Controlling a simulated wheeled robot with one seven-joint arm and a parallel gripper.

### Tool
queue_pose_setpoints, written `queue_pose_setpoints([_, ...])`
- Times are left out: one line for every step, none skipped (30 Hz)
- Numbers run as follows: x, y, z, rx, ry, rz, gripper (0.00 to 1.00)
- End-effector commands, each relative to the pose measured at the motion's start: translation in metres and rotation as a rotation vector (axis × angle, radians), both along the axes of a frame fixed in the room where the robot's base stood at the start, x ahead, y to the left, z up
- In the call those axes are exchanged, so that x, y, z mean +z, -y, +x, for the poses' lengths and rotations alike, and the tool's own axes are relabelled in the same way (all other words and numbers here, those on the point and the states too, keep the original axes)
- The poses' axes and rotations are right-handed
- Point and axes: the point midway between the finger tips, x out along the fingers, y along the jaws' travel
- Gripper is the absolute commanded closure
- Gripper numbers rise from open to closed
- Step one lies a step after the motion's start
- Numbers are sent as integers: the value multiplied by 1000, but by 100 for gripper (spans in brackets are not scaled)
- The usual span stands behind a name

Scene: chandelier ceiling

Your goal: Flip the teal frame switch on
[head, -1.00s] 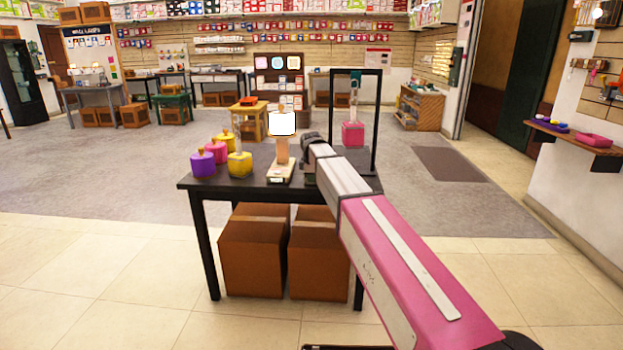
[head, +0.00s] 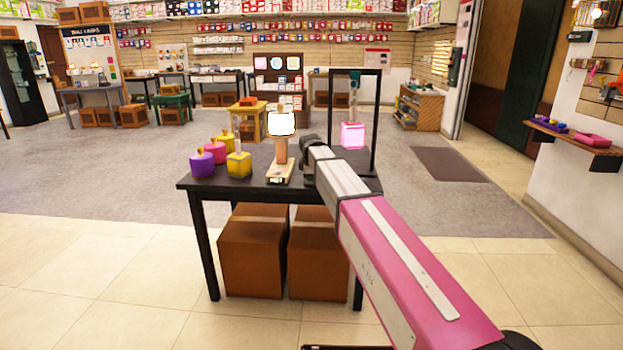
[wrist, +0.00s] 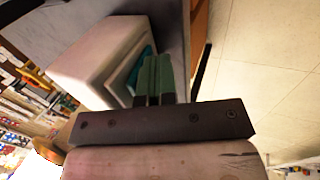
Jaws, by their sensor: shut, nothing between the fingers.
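A white switch block (wrist: 95,62) with a teal inset (wrist: 143,62) fills the upper left of the wrist view. My gripper (wrist: 155,62) shows there as two green fingers, shut together with nothing between them. Its tips are right at the teal inset and cover part of it. I cannot tell whether they touch it or which way the switch is set. In the head view my arm reaches over the right part of the black table (head: 225,187) and hides most of the switch area. A pink cube lamp (head: 352,135) glows under a black stand.
Purple (head: 202,163), pink and yellow (head: 239,166) items stand on the table's left side. A lit white lamp (head: 281,124) stands close left of my arm's end. Brown boxes (head: 250,260) are under the table. The floor around is clear.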

Motion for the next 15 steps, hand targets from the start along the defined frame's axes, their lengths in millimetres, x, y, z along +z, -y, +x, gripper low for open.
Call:
queue_pose_setpoints([2, 0, 0, 0, 2, 0, 100])
queue_pose_setpoints([4, 0, 0, 0, 2, 0, 100])
queue_pose_setpoints([6, 0, 1, 0, 2, 0, 100])
queue_pose_setpoints([7, 0, 1, 0, 2, 0, 100])
queue_pose_setpoints([8, 0, 1, 0, 2, 0, 100])
queue_pose_setpoints([10, 0, 1, 0, 2, 0, 100])
queue_pose_setpoints([11, 0, 1, 0, 2, 0, 100])
queue_pose_setpoints([12, 0, 1, 0, 2, 0, 100])
queue_pose_setpoints([13, 0, 1, 0, 2, 0, 100])
queue_pose_setpoints([14, 0, 1, 0, 2, 0, 100])
queue_pose_setpoints([14, 0, 1, 0, 2, 0, 100])
queue_pose_setpoints([14, 0, 1, 0, 2, 0, 100])
queue_pose_setpoints([14, 0, 1, 0, 2, 0, 100])
queue_pose_setpoints([14, 0, 1, 0, 2, 0, 100])
queue_pose_setpoints([14, 0, 1, 0, 3, 0, 100])
